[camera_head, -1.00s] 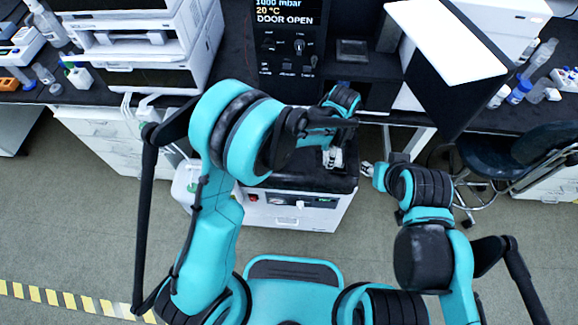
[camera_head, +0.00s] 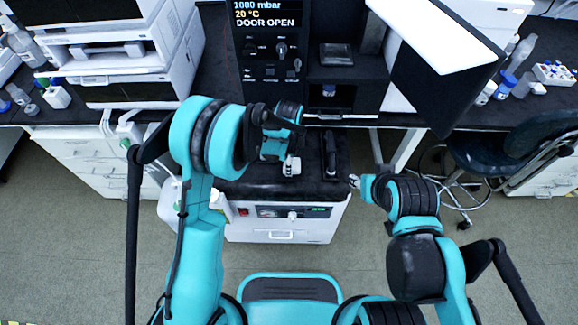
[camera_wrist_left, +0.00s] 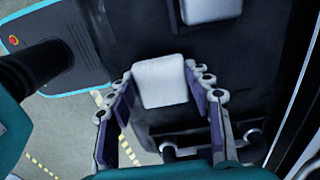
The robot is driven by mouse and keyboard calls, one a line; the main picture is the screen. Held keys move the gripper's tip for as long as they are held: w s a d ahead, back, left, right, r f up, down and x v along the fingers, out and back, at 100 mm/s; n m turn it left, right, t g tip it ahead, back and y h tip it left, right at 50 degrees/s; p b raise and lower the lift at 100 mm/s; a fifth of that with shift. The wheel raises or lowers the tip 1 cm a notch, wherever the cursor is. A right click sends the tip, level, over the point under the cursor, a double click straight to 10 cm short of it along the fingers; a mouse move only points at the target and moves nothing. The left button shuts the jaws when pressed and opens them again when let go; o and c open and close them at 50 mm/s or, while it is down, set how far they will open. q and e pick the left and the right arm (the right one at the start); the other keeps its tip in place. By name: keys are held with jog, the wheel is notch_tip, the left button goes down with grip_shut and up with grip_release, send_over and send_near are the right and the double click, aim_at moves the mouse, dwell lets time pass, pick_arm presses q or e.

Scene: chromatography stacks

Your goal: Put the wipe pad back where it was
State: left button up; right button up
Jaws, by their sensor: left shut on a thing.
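The wipe pad, a small whitish block (camera_wrist_left: 160,82), sits between the two fingers of my left gripper (camera_wrist_left: 161,90) in the left wrist view. The gripper is shut on it. In the head view my left gripper (camera_head: 291,166) is over the black top of a white cabinet (camera_head: 250,186); whether the pad touches that top I cannot tell. My right gripper (camera_head: 354,182) is apart from it, just right of the cabinet, small in view; its finger state is unclear.
A dark object (camera_head: 331,158) lies on the cabinet top to the right of my left gripper. Behind stands a black unit (camera_head: 268,55) reading "DOOR OPEN", with an open panel (camera_head: 440,85) at its right. A white instrument (camera_head: 110,50) stands left; a stool (camera_head: 510,150) right.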

pick_arm(q)
jog(key=shift+f, duration=0.65)
jog(key=shift+f, duration=0.15)
jog(key=o, duration=1.2)
